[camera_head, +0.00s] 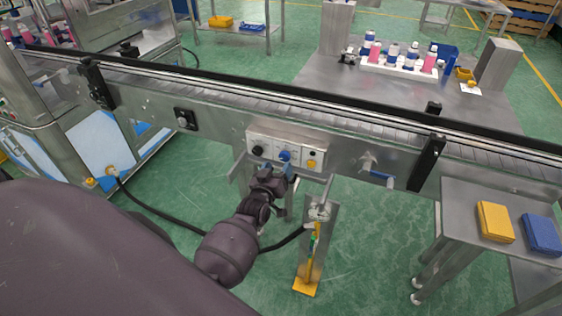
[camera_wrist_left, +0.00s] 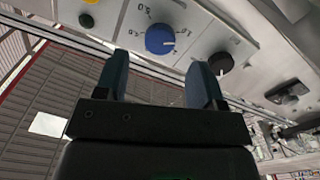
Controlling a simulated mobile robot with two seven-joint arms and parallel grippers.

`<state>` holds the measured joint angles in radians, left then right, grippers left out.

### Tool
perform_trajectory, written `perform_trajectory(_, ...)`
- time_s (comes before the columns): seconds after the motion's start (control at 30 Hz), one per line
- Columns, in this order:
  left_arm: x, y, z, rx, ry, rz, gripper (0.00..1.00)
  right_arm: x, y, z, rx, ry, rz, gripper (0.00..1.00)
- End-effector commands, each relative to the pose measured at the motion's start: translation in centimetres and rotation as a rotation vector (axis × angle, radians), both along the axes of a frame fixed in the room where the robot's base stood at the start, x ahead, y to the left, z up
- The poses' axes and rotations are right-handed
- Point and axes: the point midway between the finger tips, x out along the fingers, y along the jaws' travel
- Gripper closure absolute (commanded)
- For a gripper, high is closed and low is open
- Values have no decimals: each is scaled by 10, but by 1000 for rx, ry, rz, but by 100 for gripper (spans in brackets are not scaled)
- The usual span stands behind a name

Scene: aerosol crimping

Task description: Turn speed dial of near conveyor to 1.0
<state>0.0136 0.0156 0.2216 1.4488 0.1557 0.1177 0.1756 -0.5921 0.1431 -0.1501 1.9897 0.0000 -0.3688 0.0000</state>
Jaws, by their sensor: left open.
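The near conveyor's control panel (camera_head: 288,148) is a light grey box on the conveyor's side. It carries a blue dial (camera_head: 285,155), a black knob (camera_head: 257,151) and a yellow knob (camera_head: 311,164). My left gripper (camera_head: 280,179) is just below and in front of the panel. In the left wrist view the blue dial (camera_wrist_left: 160,38) shows beyond and between the two fingertips of the open left gripper (camera_wrist_left: 160,78), with no visible contact. Printed marks surround the dial, but its exact setting is too small to read. My right gripper is not in view.
The conveyor belt (camera_head: 310,108) runs across the view above the panel. A metal stand with a yellow foot (camera_head: 306,286) is close to the right of my left arm. A side table (camera_head: 460,208) with yellow and blue pads is at right. Green floor is open between.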

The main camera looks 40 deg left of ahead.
Motion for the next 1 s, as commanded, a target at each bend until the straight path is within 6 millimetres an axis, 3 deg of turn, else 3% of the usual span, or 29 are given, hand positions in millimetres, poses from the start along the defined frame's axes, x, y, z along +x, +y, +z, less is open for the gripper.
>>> perform_trajectory(0.2, -36, -8, 0, 0, 1, 1, 37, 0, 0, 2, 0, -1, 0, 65)
perform_trajectory(0.4, -55, -13, 0, 0, 1, 1, 37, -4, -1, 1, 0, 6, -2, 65)
perform_trajectory(1.0, -61, -15, 0, 0, 0, 0, 37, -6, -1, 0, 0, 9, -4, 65)
